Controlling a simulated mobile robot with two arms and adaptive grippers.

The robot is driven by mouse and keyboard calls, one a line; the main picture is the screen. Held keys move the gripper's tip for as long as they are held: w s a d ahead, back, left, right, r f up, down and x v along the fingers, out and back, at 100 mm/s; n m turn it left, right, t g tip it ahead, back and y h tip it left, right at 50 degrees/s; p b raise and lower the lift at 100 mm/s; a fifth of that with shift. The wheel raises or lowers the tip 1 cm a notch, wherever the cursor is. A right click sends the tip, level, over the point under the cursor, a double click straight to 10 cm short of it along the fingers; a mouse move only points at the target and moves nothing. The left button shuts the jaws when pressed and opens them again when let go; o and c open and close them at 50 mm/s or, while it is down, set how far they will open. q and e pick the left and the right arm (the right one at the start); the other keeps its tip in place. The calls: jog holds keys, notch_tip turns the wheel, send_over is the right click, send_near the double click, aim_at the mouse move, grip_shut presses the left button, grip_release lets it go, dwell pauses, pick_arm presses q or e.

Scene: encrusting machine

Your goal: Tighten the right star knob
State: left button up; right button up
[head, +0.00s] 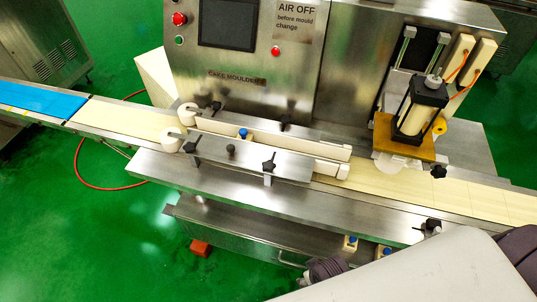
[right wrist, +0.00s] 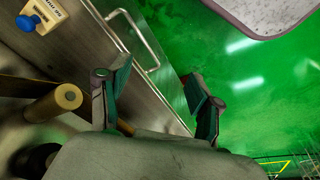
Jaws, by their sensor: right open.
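Several black star knobs show in the head view. On the front guide rail, one star knob (head: 269,166) sits to the right and another (head: 193,142) to the left. Further right, one knob (head: 438,171) is beside the brass-coloured plate and one (head: 432,225) is at the front edge. The frames do not settle which is the task's right knob. My right gripper (right wrist: 158,85) is open and empty in the right wrist view, its fingers over steel panel and green floor. No star knob is clearly between them. My left gripper is not in view.
The conveyor belt (head: 375,181) runs across the machine under the guide rails. In the right wrist view, a door handle (right wrist: 146,40), a blue knob (right wrist: 24,22) and a pale cylinder (right wrist: 68,96) lie near the fingers. Green floor (head: 85,240) is open at front left.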

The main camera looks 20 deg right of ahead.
jog(key=w+a+r+n+t+y+p, duration=0.1)
jog(key=w+a+r, duration=0.15)
jog(key=r, duration=1.05)
jog(key=w+a+r+n+p, duration=0.1)
jog(key=w+a+r+p, duration=0.15)
jog(key=r, duration=0.95)
jog(key=w+a+r+n+g+y, duration=0.1)
jog(key=w+a+r+n, duration=0.2)
jog(key=w+n, duration=0.25)
jog(key=w+a+r+n+g+y, duration=0.1)
jog(key=w+a+r+n, duration=0.25)
jog(key=w, duration=0.25)
jog(key=n+g+h, duration=0.1)
jog(key=n+h, duration=0.2)
jog(key=n, duration=0.3)
send_near(269, 165)
jog(key=f, duration=0.4)
jog(key=f+p, duration=0.1)
jog(key=f, duration=0.3)
jog(key=shift+w+a+f, duration=0.15)
jog(key=shift+w+f, duration=0.05)
jog(key=shift+f, duration=0.1)
